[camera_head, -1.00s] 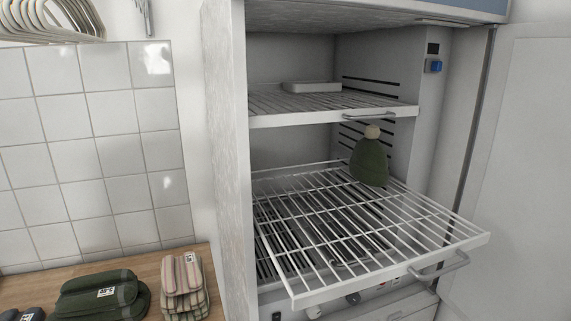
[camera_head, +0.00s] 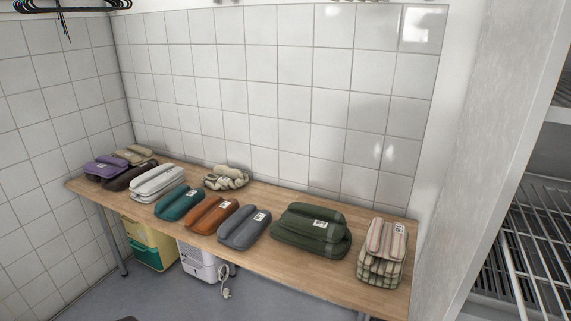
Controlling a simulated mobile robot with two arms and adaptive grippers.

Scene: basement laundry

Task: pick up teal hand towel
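The teal hand towel (camera_head: 180,204) lies folded on the wooden table (camera_head: 262,252), near its front edge and left of the middle. It has a small white tag on top. A white folded towel (camera_head: 158,183) lies to its left and behind it, and an orange-brown folded towel (camera_head: 212,214) lies just to its right. Nothing covers the teal towel. Neither of my grippers shows in the head view.
Also on the table are a grey towel (camera_head: 244,228), a dark green stack (camera_head: 311,230), a striped stack (camera_head: 383,252), a cream bundle (camera_head: 226,178) and a purple towel (camera_head: 106,168). A cabinet with wire racks (camera_head: 525,240) stands at the right. Bins stand below the table.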

